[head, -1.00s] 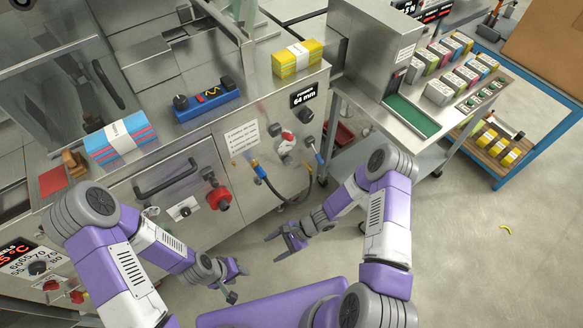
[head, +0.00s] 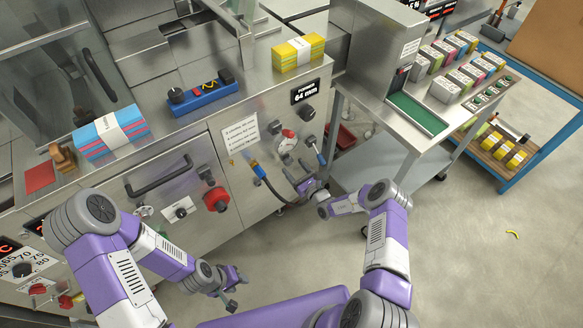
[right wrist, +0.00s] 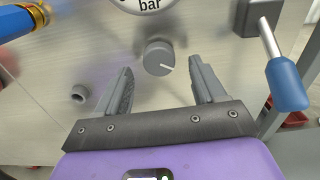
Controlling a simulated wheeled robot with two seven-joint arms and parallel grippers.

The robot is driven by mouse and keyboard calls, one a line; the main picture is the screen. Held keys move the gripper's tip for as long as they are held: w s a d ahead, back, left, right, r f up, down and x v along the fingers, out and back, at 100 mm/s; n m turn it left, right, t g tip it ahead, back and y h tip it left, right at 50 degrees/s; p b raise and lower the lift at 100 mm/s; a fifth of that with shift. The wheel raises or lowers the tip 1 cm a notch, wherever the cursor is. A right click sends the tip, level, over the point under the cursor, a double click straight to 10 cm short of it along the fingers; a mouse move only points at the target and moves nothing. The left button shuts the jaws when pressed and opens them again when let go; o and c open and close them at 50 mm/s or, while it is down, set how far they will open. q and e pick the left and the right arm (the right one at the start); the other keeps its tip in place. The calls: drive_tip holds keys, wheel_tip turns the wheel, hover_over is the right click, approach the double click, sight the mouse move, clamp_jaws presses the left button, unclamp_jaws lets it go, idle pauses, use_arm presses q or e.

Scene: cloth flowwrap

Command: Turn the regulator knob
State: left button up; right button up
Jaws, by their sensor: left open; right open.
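The regulator knob (right wrist: 158,58) is a grey round knob with a white pointer line, on the metal panel just below the bar gauge (right wrist: 145,4). In the right wrist view it stands ahead of and between the fingers of my open right gripper (right wrist: 160,88), and no finger visibly touches it. In the head view my right gripper (head: 303,184) is at the machine's front panel below the gauge (head: 287,142), and the knob is hard to make out there. My left gripper (head: 232,292) is open and empty in front of the machine, low at the left.
A blue-handled lever (right wrist: 287,84) is right of my right gripper. A hose with a brass and blue fitting (head: 257,170) hangs to the left. A red knob (head: 216,199) and a black handle (head: 160,180) stick out further left.

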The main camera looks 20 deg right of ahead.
drive_tip(key=shift+b+x, duration=0.35)
drive_tip(key=shift+x, duration=0.95)
drive_tip(key=c, duration=1.1)
drive_tip(key=shift+o, duration=0.2)
drive_tip(key=n+p, duration=0.2)
drive_tip(key=n, duration=0.3)
drive_tip(key=shift+r+n+p, duration=0.1)
drive_tip(key=shift+n+p, duration=0.2)
drive_tip(key=shift+p, duration=0.05)
drive_tip(key=n+p, duration=0.2)
drive_tip(key=n, duration=0.2)
drive_tip(key=shift+d+n, duration=0.1)
drive_tip(key=shift+n, duration=0.3)
